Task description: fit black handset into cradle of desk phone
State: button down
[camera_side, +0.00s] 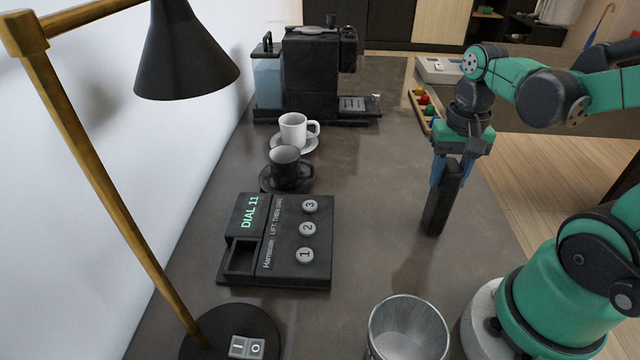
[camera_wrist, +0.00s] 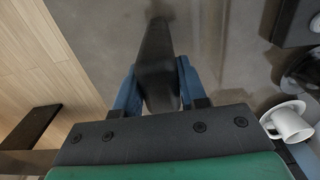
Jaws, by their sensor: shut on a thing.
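My gripper (camera_side: 452,172) is shut on the black handset (camera_side: 438,208) and holds it upright, its long side pointing down, over the right part of the counter. In the wrist view the handset (camera_wrist: 158,62) sits between the blue fingers (camera_wrist: 155,90). I cannot tell whether its lower end touches the counter. The black desk phone (camera_side: 285,240) lies to the left of the gripper. It has three round grey buttons, a display reading "DIAL 11" and an empty recessed cradle (camera_side: 241,257) at its left side.
A metal bin (camera_side: 407,330) stands at the front. A lamp (camera_side: 188,50) rises at the left. A black cup (camera_side: 285,167) and a white cup (camera_side: 294,130) on saucers stand behind the phone, before a coffee machine (camera_side: 318,75). The counter between phone and handset is clear.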

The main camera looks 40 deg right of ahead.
jog(key=shift+r, duration=0.1)
notch_tip(320, 180, up, 19)
jog(key=w+a+f+n, duration=0.4)
jog(key=w+f, duration=0.1)
jog(key=w, duration=0.2)
jog(key=w+a+f+n, duration=0.5)
jog(key=w, duration=0.2)
jog(key=s+d+r+m, duration=0.9)
jog(key=s+r, duration=0.2)
jog(key=s, duration=0.3)
notch_tip(320, 180, down, 16)
jog(key=shift+r, duration=0.25)
jog(key=shift+f, duration=2.25)
jog(key=shift+f, duration=0.1)
